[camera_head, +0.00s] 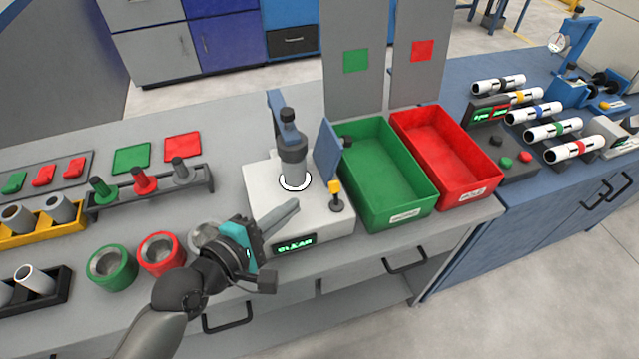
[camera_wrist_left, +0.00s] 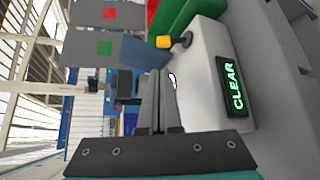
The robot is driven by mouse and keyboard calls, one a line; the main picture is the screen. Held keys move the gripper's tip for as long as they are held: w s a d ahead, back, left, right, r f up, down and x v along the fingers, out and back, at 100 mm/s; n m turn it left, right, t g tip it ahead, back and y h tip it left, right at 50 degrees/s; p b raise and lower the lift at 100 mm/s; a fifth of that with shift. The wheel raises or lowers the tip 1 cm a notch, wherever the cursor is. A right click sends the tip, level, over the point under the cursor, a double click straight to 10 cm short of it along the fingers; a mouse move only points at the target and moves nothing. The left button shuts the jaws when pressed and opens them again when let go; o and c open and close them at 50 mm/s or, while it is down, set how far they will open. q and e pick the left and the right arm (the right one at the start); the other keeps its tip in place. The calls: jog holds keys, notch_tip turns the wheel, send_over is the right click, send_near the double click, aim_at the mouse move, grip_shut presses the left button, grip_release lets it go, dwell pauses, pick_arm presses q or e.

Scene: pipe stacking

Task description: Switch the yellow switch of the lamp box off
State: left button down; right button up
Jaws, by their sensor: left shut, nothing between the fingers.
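The lamp box (camera_head: 322,226) is a white box on the grey bench, with a green lit display (camera_head: 293,243) on its front. The display reads CLEAR in the left wrist view (camera_wrist_left: 235,86). The yellow switch (camera_head: 335,187) stands up from a dark base at the box's right front corner; it also shows in the left wrist view (camera_wrist_left: 163,42). My left gripper (camera_head: 294,205) is shut and empty over the box's front part, left of the switch and apart from it. In the left wrist view its fingertips (camera_wrist_left: 165,74) point towards the switch side. My right gripper is out of view.
A dark-topped cylinder (camera_head: 292,150) stands on the box behind my fingers, with a blue plate (camera_head: 327,150) beside it. A green bin (camera_head: 375,217) and a red bin (camera_head: 482,195) stand to the right. Green and red rings (camera_head: 112,282) and a peg rack lie left.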

aim_at(329, 178)
pick_arm(q)
jog(key=shift+w+d+f, duration=0.1)
jog(key=shift+w+d, duration=0.05)
jog(key=shift+w, duration=0.05)
jog(key=b+x, duration=0.1)
jog(key=x, duration=0.7)
jog(key=shift+w+d+f+b, duration=0.1)
jog(key=shift+d+f+b, duration=0.05)
jog(key=shift+b, duration=0.25)
jog(key=shift+w+d+f, duration=0.1)
jog(key=shift+w+d, duration=0.2)
jog(key=shift+w, duration=0.15)
